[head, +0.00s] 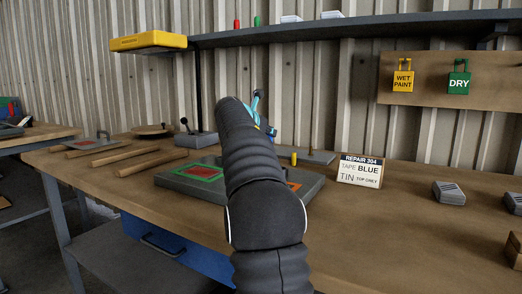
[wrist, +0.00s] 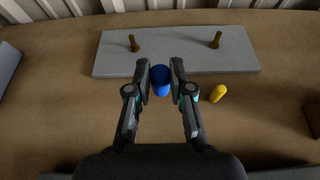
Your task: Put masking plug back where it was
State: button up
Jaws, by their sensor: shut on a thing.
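My gripper (wrist: 160,85) is shut on a blue plug (wrist: 161,84), a short round piece held between the fingertips. In the wrist view it overlaps the near edge of a grey plate (wrist: 118,63) with two brown pegs (wrist: 133,43) (wrist: 215,40). I cannot tell its height above the bench. A yellow plug (wrist: 218,93) is on the bench, right of the gripper and apart from the plate; it also shows in the head view (head: 294,158). In the head view my arm hides most of the gripper and the blue plug.
A grey enclosure panel (head: 230,205) with a green-edged red patch (head: 196,172) lies partly behind my arm. A sign (head: 360,170) reads "REPAIR 304, TAPE BLUE". Wooden strips (head: 152,163) lie left. A shelf (head: 370,30) hangs above.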

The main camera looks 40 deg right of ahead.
jog(key=w+f, duration=0.2)
jog(key=w, duration=0.1)
jog(key=shift+w+a+f, duration=0.1)
jog(key=shift+w+a, duration=0.05)
jog(key=shift+w, duration=0.15)
jog(key=shift+f+b, duration=0.8)
jog(key=shift+f, duration=1.1)
jog(key=shift+f, duration=0.1)
jog(key=o, duration=0.8)
jog(key=shift+s+a, duration=0.1)
jog(key=shift+a, duration=0.1)
jog(key=v, duration=1.1)
jog(key=shift+s+a+r, duration=0.15)
jog(key=shift+r, duration=0.1)
